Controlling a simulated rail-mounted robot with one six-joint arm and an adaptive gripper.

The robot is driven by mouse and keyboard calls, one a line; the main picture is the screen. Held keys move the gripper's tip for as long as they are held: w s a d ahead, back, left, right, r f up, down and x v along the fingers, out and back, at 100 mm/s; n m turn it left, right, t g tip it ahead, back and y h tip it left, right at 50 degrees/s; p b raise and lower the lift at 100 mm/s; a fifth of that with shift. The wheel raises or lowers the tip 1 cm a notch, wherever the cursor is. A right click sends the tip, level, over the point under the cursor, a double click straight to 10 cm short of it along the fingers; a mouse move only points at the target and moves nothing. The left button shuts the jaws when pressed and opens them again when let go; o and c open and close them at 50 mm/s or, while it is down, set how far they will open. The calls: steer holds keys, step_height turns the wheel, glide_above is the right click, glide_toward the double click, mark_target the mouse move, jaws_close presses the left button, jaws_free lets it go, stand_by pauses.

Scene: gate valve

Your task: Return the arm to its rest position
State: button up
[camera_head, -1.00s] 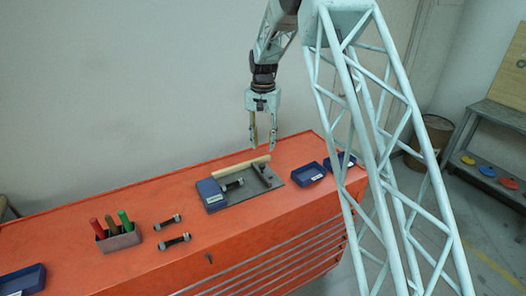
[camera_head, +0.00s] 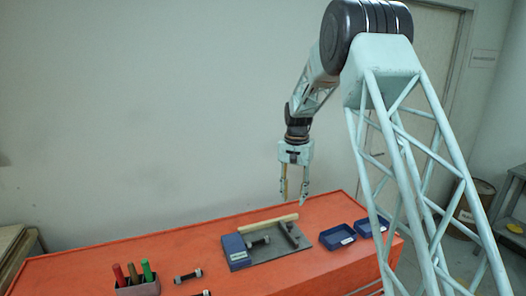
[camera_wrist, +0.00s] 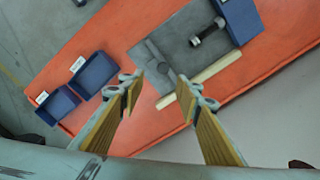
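My gripper (camera_head: 294,194) hangs with its fingers pointing down above the back of the orange bench (camera_head: 205,255). Its two fingers are apart with nothing between them in the head view. The wrist view also shows the open fingers (camera_wrist: 162,88) with their yellow inner pads, over the grey plate (camera_wrist: 165,42) and the wooden rod (camera_wrist: 208,78). In the head view the plate holds the pale rod (camera_head: 267,224), a dark bolt-like part (camera_head: 258,243) and a blue block (camera_head: 236,251). The gripper is clear of all of these.
Two blue trays (camera_head: 337,237) (camera_head: 370,226) stand right of the plate. A holder (camera_head: 138,287) with red, brown and green handles stands at the left, with a bolt-like part (camera_head: 188,276) beside it. The air around the gripper is free, with a bare wall (camera_head: 150,120) behind.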

steer(key=s+d+r+n+t+b, duration=0.1)
steer(key=s+r+b, duration=0.2)
steer(key=s+r, duration=0.5)
steer(key=s+d+r+n+b, duration=0.15)
steer(key=s+r, duration=0.25)
steer(key=s, duration=0.8)
steer(key=s+d+r+t+b, duration=0.15)
steer(key=s+r+b, duration=0.35)
steer(key=s, duration=0.6)
steer(key=s+d+f+n+b, duration=0.1)
steer(key=s+f+b, duration=0.2)
steer(key=s, duration=1.3)
steer(key=s+d+f+n+t+b, duration=0.1)
steer(key=s+f+b, duration=0.2)
steer(key=s, duration=1.4)
steer(key=shift+f, duration=0.65)
steer(key=shift+w+d+r+n+t, duration=0.1)
steer(key=shift+n+t, duration=0.15)
